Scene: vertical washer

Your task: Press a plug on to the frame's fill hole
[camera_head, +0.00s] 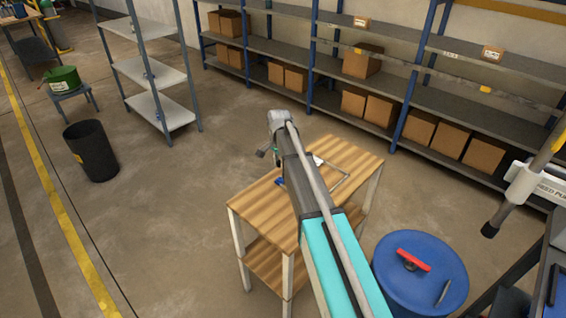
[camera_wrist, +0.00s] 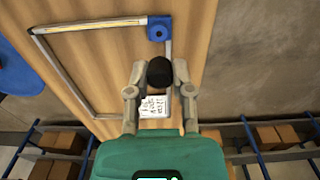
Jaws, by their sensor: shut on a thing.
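My gripper (camera_wrist: 159,76) is shut on a round black plug (camera_wrist: 160,71), held between its two fingertips in the wrist view. The metal frame (camera_wrist: 90,25) lies on the wooden table beyond and to the left of the fingers. In the head view my arm hides most of the gripper and part of the frame (camera_head: 345,180).
A white label with writing (camera_wrist: 154,105) shows between the fingers. The wooden table (camera_head: 250,208) stands on open floor. A blue drum (camera_head: 420,285) with a red item on its lid is close to its right. Shelves with boxes (camera_head: 362,62) line the back wall.

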